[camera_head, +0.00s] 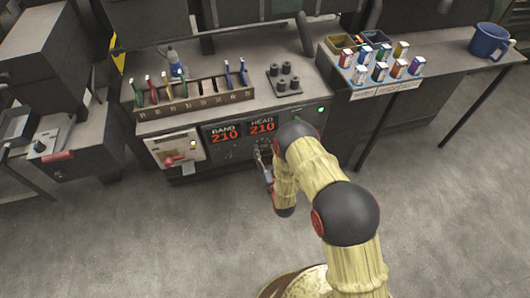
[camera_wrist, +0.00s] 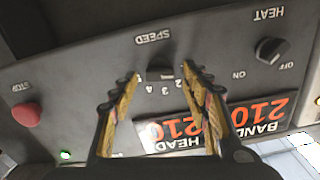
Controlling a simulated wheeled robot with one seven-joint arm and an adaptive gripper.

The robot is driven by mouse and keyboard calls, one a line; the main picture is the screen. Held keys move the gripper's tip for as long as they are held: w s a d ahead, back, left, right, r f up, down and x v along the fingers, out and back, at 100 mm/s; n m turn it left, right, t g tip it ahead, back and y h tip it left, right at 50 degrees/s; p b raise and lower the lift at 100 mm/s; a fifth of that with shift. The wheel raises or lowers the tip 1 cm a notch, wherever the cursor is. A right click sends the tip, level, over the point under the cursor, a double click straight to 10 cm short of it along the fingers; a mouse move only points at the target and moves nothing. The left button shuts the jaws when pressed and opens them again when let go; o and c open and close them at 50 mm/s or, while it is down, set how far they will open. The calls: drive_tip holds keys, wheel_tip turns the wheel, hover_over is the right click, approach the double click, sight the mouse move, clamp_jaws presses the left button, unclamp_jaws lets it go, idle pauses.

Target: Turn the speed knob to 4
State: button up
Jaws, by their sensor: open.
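The speed knob (camera_wrist: 159,72) is a small dark knob on the grey control panel, below the upside-down word SPEED in the wrist view. Numbers run around it; 2, 3, 4 and 5 can be made out. I cannot tell which number its pointer faces. My gripper (camera_wrist: 160,76) is open, with one yellow-padded finger on each side of the knob; I see no clear contact. In the head view my gripper (camera_head: 264,160) is at the machine's front, below the HEAD display, and the knob is hidden there.
In the wrist view, a heat knob (camera_wrist: 271,50) is to the right and a red stop button (camera_wrist: 27,115) to the left. Red displays (camera_wrist: 262,112) read 210. Above the panel, a rack (camera_head: 195,95) of coloured tools and several dark cylinders (camera_head: 285,80) stand on the machine.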

drive_tip(key=shift+c, duration=1.3)
drive_tip(key=c, duration=0.9)
